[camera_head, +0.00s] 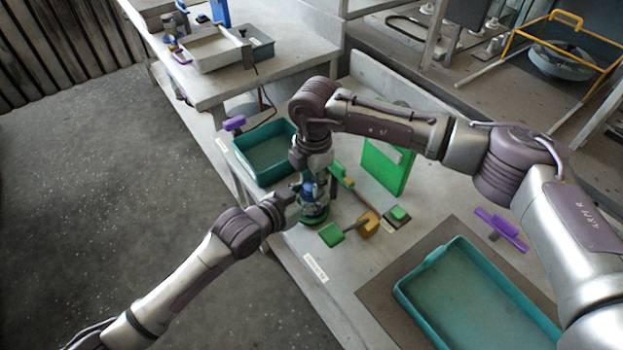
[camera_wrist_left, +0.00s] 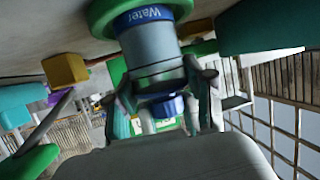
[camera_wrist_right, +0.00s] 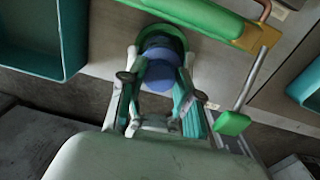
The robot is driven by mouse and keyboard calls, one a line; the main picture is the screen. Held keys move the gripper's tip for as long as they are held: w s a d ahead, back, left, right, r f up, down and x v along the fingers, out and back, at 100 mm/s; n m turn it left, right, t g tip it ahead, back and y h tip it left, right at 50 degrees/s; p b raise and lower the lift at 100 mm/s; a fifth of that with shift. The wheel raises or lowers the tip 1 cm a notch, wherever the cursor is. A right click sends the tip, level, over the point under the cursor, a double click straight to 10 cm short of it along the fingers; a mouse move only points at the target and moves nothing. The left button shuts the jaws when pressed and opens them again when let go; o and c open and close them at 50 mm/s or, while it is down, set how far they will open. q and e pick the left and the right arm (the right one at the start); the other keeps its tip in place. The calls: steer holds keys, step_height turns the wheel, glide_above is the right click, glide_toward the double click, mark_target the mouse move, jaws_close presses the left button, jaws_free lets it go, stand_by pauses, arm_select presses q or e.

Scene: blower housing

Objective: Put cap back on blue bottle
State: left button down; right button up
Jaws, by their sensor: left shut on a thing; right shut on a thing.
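The bottle (camera_wrist_left: 150,50) stands upright on a green round base (camera_wrist_left: 115,8); it is grey with a blue "Water" band and looks upside down in the left wrist view. My left gripper (camera_wrist_left: 162,85) is shut on the bottle from the side, with a finger on each side of its upper part. The blue cap (camera_wrist_right: 161,75) is between the fingers of my right gripper (camera_wrist_right: 158,80), which comes down from above and is shut on it. The cap also shows at the bottle's top in the left wrist view (camera_wrist_left: 168,106). I cannot tell whether it is fully seated.
A teal bin (camera_head: 290,145) stands just behind the bottle and a teal tray (camera_head: 425,275) lies at the right. The table's front edge is near the bottle.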

steer(key=m, duration=0.4)
steer(key=shift+m, duration=0.3)
steer(key=o, duration=0.7)
steer(key=shift+o, duration=0.2)
steer(key=shift+r, duration=0.1)
steer(key=shift+r, duration=2.2)
steer(key=shift+c, duration=0.3)
